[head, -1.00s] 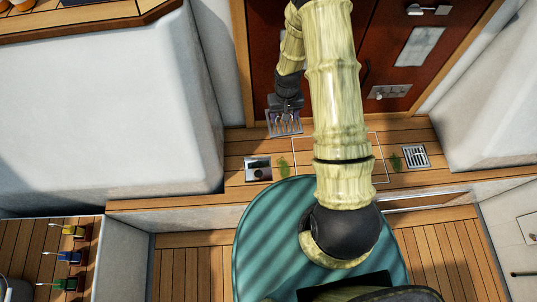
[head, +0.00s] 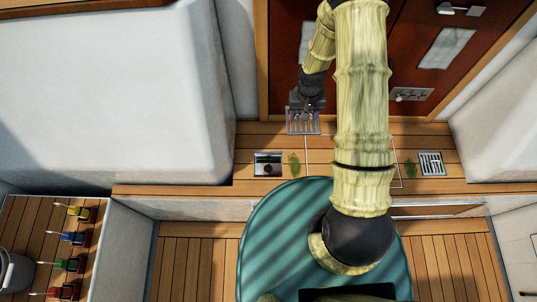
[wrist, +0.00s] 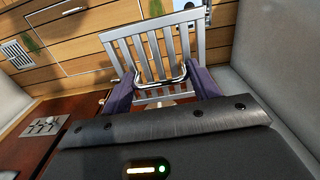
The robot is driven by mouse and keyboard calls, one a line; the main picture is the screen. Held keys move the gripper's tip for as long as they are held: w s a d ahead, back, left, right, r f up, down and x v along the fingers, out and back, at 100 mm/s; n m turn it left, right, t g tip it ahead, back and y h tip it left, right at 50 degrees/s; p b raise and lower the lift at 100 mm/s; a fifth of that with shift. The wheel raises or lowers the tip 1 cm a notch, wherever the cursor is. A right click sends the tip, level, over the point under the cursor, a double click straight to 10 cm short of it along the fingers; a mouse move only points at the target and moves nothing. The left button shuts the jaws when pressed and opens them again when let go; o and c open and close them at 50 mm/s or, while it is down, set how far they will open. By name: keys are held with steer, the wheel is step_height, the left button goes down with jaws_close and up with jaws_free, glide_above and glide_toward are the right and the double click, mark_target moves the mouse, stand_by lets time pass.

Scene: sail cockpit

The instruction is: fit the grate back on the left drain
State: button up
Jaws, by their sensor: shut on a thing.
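The left drain (head: 268,170) is an open square metal recess with a dark hole in the deck. It also shows partly at the top edge of the wrist view (wrist: 187,4), beyond the grate. My gripper (head: 305,106) is shut on the slatted metal grate (head: 303,128). In the wrist view my gripper (wrist: 160,82) has its two fingers at a handle-like bar on the grate (wrist: 178,42). The grate is apart from the drain, behind it and to its right in the head view, near the door. Its height above the deck is hard to tell.
The right drain (head: 431,163) has its own grate on. Green leaf-like pieces lie on the deck near the left drain (head: 294,164) and right drain (head: 410,168). A pale bench block (head: 110,90) rises at left. Coloured-handled items and a bucket sit lower left.

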steer(key=s+a+f+b, duration=0.1)
steer(key=a+f+b, duration=0.5)
steer(key=f+b, duration=0.7)
steer(key=s+a+f+b, duration=0.1)
steer(key=a+f+b, duration=0.5)
steer(key=f+b, duration=0.7)
steer(key=shift+a+b, duration=0.2)
steer(key=shift+b, duration=0.35)
steer(key=shift+f, duration=0.2)
step_height(320, 180, down, 7)
steer(key=b, duration=0.5)
steer(key=shift+b, duration=0.4)
steer(key=shift+f+b, duration=0.35)
steer(key=shift+f, duration=0.4)
steer(key=o, duration=1.2)
steer(key=shift+o, duration=0.2)
step_height(320, 180, up, 18)
steer(key=p, duration=0.3)
steer(key=shift+f, duration=0.25)
